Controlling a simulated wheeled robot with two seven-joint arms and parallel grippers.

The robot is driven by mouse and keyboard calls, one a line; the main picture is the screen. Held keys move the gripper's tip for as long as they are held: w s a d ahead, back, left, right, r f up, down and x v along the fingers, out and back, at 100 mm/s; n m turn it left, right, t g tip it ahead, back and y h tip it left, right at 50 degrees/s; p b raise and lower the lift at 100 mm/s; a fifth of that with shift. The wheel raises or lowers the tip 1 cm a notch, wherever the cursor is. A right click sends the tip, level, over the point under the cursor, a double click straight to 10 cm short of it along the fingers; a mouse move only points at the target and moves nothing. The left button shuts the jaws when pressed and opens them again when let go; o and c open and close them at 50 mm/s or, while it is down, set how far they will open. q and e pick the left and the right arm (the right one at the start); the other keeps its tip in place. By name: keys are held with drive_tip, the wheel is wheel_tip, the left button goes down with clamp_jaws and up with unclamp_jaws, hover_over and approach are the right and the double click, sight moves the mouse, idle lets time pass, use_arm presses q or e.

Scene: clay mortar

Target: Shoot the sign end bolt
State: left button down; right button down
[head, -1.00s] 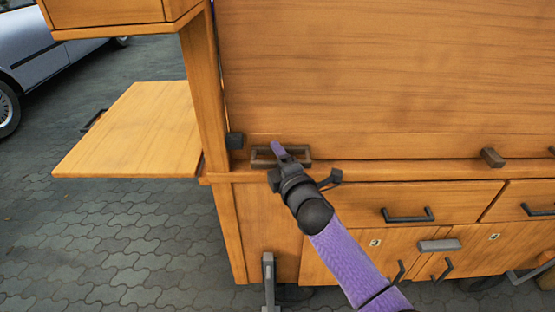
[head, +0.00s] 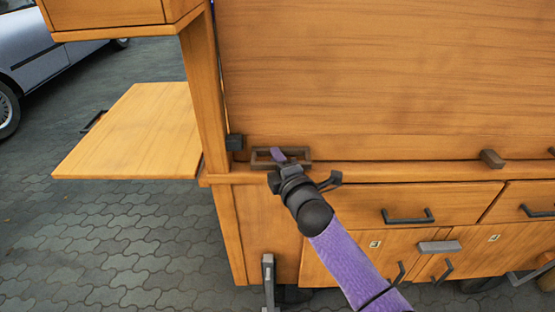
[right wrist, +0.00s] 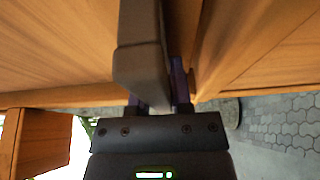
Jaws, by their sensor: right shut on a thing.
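The wooden sign panel (head: 390,75) stands upright on the cart. At the foot of its left end is a dark bolt handle (head: 304,155), a rectangular loop, and left of it a small dark block (head: 235,142) by the post. My right gripper (head: 278,154) is at the bolt handle, shut on it, with its purple fingertips partly hidden behind it. In the right wrist view a dark bar of the bolt handle (right wrist: 140,75) runs between the purple fingers (right wrist: 158,95). I cannot tell whether the bolt reaches into the block. My left gripper is not in view.
Below are cart drawers with dark handles (head: 408,216). A wooden side shelf (head: 135,130) juts out left. A small brown block (head: 491,158) sits on the ledge to the right. A car (head: 50,45) stands back left on grey paving, clear in front.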

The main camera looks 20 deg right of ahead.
sight(257, 168)
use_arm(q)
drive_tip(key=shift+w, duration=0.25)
